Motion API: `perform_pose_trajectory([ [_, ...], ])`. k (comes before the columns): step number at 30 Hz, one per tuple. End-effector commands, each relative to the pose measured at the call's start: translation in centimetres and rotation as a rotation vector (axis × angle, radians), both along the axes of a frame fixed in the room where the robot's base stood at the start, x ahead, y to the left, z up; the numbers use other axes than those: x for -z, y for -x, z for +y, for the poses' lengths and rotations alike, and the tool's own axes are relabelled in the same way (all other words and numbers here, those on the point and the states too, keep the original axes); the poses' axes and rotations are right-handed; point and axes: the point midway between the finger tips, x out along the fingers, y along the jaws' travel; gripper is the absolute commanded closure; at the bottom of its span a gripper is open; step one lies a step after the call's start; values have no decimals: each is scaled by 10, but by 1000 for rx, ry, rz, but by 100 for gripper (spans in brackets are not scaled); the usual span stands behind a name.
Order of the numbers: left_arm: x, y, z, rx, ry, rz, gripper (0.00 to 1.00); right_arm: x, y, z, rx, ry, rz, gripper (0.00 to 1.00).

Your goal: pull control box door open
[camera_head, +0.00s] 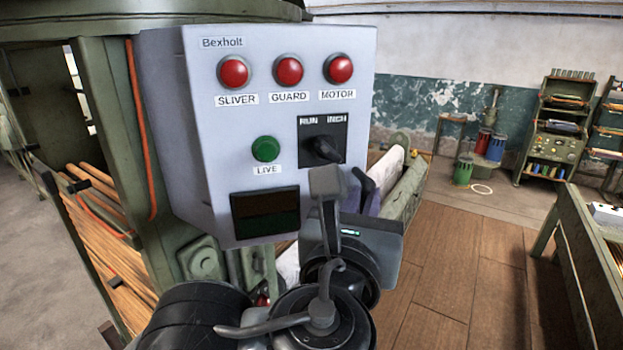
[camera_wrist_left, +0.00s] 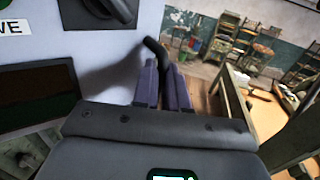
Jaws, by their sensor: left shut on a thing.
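The control box door (camera_head: 210,140) is a pale grey panel with red lamps, a green lamp, a black RUN/INCH switch and a dark display. No gap between the door and the box body (camera_head: 165,110) shows. A black bent handle (camera_head: 366,184) is at the door's lower right edge. It also shows in the left wrist view (camera_wrist_left: 154,47). My left gripper (camera_head: 355,193) has its purple fingers shut on the handle; in the left wrist view the fingers (camera_wrist_left: 165,83) stand either side of it. My right gripper is out of view.
A green machine frame (camera_head: 110,120) with an orange cable stands left of and behind the box. A green bench (camera_head: 590,240) is at the right. Wooden floor (camera_head: 460,270) is clear between them. Coloured canisters (camera_head: 464,168) stand by the far wall.

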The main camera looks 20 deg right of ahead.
Motion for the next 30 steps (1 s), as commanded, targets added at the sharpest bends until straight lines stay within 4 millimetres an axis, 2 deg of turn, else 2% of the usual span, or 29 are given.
perform_pose_trajectory([
  [3, -1, 21, 6, 121, 1, -2, 100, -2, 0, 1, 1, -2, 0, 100],
  [8, 1, 44, 24, 269, -1, -3, 100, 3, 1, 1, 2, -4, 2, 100],
  [18, 4, 82, 79, 569, 2, -3, 100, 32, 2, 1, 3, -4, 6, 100],
  [24, 3, 99, 104, 573, 0, -5, 100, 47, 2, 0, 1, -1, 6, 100],
  [30, 2, 106, 123, 579, 2, -2, 100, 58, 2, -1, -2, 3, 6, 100],
])
